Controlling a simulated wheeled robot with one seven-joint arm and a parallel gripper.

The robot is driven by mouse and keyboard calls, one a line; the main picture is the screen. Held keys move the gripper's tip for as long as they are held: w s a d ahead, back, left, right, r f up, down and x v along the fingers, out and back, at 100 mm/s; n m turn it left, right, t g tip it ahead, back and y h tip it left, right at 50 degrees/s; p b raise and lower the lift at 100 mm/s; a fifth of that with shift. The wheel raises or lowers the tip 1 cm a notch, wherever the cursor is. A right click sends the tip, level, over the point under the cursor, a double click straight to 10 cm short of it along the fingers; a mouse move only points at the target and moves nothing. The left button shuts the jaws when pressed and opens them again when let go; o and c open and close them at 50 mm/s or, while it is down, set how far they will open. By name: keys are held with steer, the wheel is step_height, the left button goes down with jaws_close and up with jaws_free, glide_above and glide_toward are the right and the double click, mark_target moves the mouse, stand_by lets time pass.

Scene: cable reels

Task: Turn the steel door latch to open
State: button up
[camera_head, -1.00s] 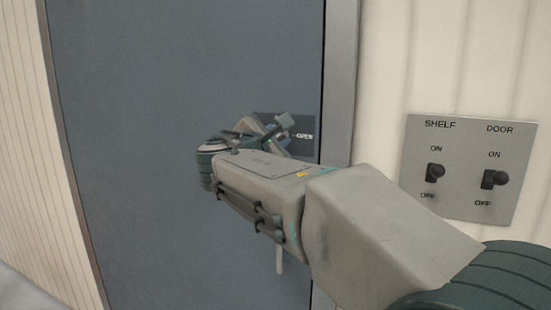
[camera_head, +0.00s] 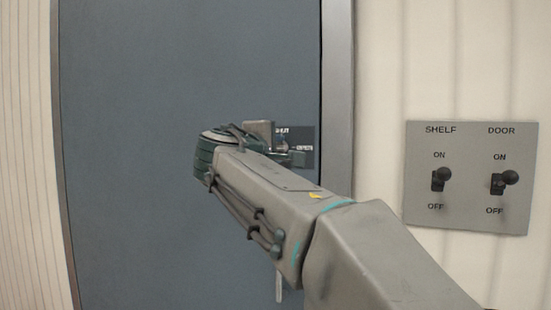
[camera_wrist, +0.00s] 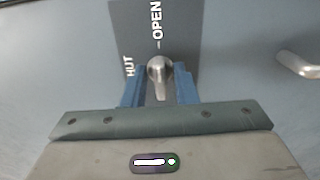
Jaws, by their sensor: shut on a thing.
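The steel latch (camera_wrist: 159,68) shows in the wrist view as a round hub with a short lever pointing down the picture, towards my gripper. It sits on a dark plate (camera_wrist: 130,25) lettered OPEN at the top and partly hidden lettering, ending in HUT, at the left. My gripper (camera_wrist: 159,88) is shut on the latch lever, with one blue finger on each side.
The blue-grey door (camera_head: 150,120) fills the left, closed against its metal frame (camera_head: 338,100). A pale door handle (camera_head: 279,288) shows below my arm, and at the right in the wrist view (camera_wrist: 298,65). A switch panel (camera_head: 466,215) labelled SHELF and DOOR is on the right wall.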

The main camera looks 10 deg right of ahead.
steer(key=shift+m, duration=0.3)
steer(key=o, duration=0.7)
steer(key=shift+c, duration=0.2)
steer(key=v, duration=1.3)
steer(key=shift+s+a, duration=0.25)
steer(key=shift+a, duration=0.05)
